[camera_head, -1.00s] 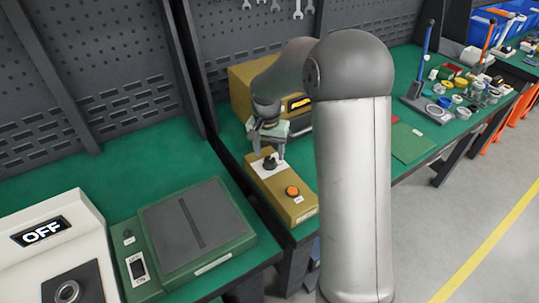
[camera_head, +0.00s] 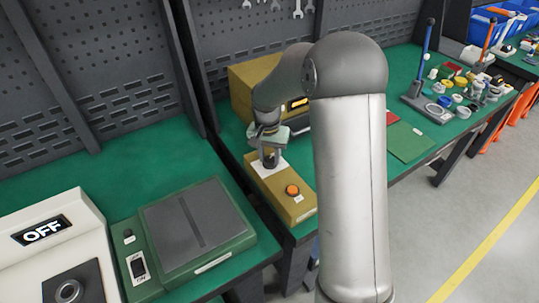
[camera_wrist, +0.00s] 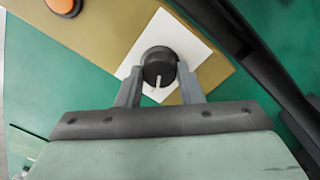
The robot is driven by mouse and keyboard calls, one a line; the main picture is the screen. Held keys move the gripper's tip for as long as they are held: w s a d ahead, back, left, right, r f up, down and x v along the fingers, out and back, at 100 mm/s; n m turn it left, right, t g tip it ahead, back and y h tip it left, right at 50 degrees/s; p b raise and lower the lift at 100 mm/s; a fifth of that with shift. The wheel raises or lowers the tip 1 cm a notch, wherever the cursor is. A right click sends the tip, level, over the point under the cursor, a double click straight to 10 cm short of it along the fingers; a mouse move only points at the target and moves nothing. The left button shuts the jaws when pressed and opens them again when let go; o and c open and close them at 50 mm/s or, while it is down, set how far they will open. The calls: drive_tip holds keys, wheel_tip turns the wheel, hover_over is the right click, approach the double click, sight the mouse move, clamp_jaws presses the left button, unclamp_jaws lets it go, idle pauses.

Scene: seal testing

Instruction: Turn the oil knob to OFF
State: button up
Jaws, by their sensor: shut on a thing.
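The oil knob (camera_wrist: 159,65) is a round black knob with a white pointer line, on a white plate (camera_wrist: 197,47) of a tan control box (camera_wrist: 105,37). In the wrist view the pointer points down the picture, toward my gripper's palm. My gripper (camera_wrist: 160,82) is around the knob with one finger on each side, shut on it. In the head view my gripper (camera_head: 270,158) reaches down onto the white plate of the tan box (camera_head: 298,206), and it hides most of the knob.
An orange button (camera_head: 292,190) sits on the same tan box, near the knob. A larger yellow-tan machine (camera_head: 243,85) stands behind. A green scale-like device (camera_head: 200,228) and a white unit with an OFF display (camera_head: 42,230) are on the left bench.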

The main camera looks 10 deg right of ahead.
sight(267, 160)
drive_tip(key=n+b, duration=0.1)
drive_tip(key=n, duration=0.4)
drive_tip(key=shift+n, duration=0.3)
drive_tip(key=n, duration=0.5)
drive_tip(key=shift+r+n+t, duration=0.1)
drive_tip(key=shift+n+t, duration=0.2)
drive_tip(key=shift+n, duration=0.4)
drive_tip(key=o, duration=1)
drive_tip(key=shift+c, duration=0.2)
wheel_tip(267, 160, up, 17)
drive_tip(key=shift+s+a+r, duration=0.2)
drive_tip(key=shift+s+a, duration=0.05)
drive_tip(key=shift+a, duration=0.15)
